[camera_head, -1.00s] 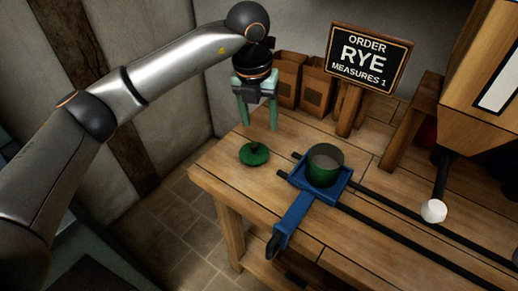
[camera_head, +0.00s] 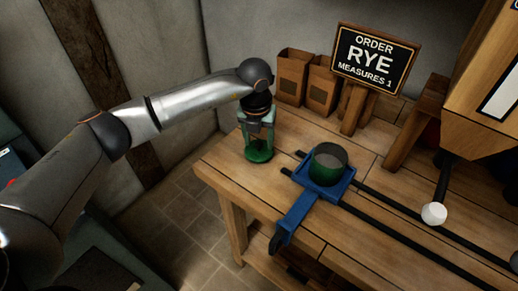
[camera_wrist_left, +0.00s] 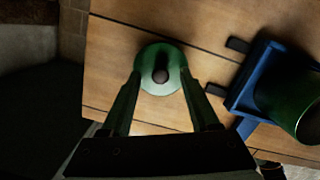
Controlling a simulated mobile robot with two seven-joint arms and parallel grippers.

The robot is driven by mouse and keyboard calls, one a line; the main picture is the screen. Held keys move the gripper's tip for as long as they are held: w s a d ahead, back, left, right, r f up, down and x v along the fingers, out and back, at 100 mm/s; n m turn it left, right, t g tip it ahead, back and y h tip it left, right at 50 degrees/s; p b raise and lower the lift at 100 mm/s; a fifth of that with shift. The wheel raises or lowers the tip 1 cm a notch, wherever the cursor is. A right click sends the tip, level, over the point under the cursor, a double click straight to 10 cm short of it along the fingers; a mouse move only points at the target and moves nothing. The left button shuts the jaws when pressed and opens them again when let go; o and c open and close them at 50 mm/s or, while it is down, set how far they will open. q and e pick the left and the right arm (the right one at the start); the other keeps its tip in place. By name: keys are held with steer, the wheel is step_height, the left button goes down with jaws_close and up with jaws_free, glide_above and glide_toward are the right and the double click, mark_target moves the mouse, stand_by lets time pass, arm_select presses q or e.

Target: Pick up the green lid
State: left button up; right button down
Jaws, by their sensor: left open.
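The green lid (camera_head: 259,156) lies on the wooden table near its left corner. In the left wrist view the lid (camera_wrist_left: 148,60) is a round green disc with a knob in the middle. My left gripper (camera_head: 258,148) is directly above the lid, pointing down, its fingers reaching to about the lid's height. In the left wrist view the open fingers (camera_wrist_left: 160,84) stand apart, with the knob between and just beyond their tips. I cannot tell whether they touch the lid. My right gripper is not in view.
A green canister (camera_head: 327,165) sits in a blue carriage (camera_head: 344,186) on dark rails, right of the lid. Paper bags (camera_head: 292,77) and an order sign reading RYE, measures 1 (camera_head: 374,58), stand behind. A white-knobbed lever (camera_head: 434,213) is at right.

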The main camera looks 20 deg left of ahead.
arm_select(q)
steer(key=shift+f, duration=0.35)
steer(key=shift+c, duration=0.4)
jaws_close()
